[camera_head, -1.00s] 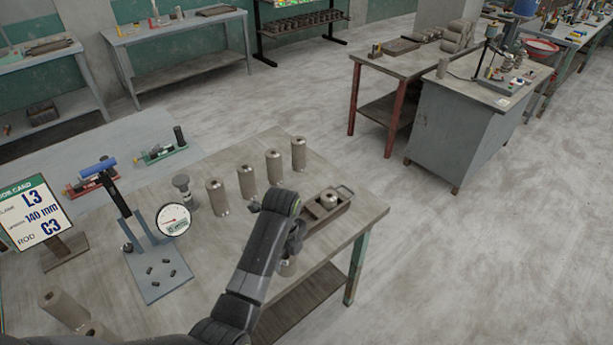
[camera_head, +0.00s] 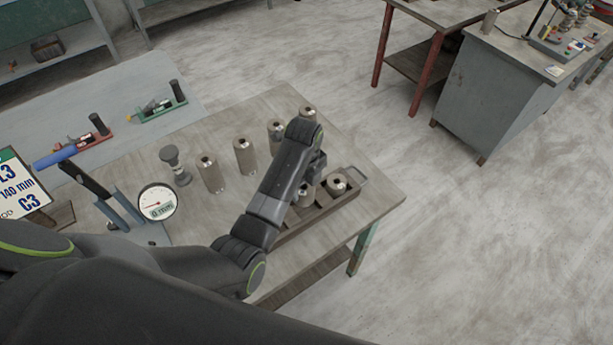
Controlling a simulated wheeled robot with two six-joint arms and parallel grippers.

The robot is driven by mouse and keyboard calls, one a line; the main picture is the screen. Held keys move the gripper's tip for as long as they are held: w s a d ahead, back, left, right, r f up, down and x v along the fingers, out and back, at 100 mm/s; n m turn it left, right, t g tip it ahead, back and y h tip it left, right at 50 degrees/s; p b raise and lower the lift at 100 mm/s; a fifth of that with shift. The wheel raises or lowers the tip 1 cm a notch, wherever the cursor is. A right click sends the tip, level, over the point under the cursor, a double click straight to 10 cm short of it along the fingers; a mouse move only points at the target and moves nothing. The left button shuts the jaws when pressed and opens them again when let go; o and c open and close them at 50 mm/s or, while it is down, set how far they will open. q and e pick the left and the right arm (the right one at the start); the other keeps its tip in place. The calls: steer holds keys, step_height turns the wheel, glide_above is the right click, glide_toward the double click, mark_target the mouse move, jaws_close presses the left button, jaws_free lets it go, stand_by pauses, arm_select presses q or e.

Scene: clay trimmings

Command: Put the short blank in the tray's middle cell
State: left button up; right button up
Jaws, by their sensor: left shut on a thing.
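The long tray (camera_head: 348,201) lies near the table's right edge, with cells in a row. One steel blank (camera_head: 337,184) stands in its far right cell. My left gripper (camera_head: 312,174) is over the tray and shut on a blank (camera_head: 304,196), a short grey cylinder held upright at about the middle cell. The gripper and arm hide part of this blank and the tray's near left part. I cannot tell whether the blank rests on the cell floor. My right gripper is not in view.
Several blanks (camera_head: 245,157) stand in a row behind my arm. A dial gauge (camera_head: 157,202) and a small round-topped post (camera_head: 173,164) stand left. A card (camera_head: 18,187) reads L3, 140 mm, C3. The table's (camera_head: 369,208) front right corner is bare.

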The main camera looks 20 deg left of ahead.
arm_select(q)
steer(key=f, duration=0.5)
steer(key=shift+w+b, duration=0.3)
steer(key=shift+b, duration=0.05)
steer(key=shift+w+f, duration=0.1)
steer(key=shift+f, duration=0.55)
steer(key=shift+f+b, duration=0.35)
steer(key=shift+f, duration=0.2)
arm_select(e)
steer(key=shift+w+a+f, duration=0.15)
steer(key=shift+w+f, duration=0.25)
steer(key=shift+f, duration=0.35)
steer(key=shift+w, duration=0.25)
arm_select(q)
steer(key=o, duration=1.2)
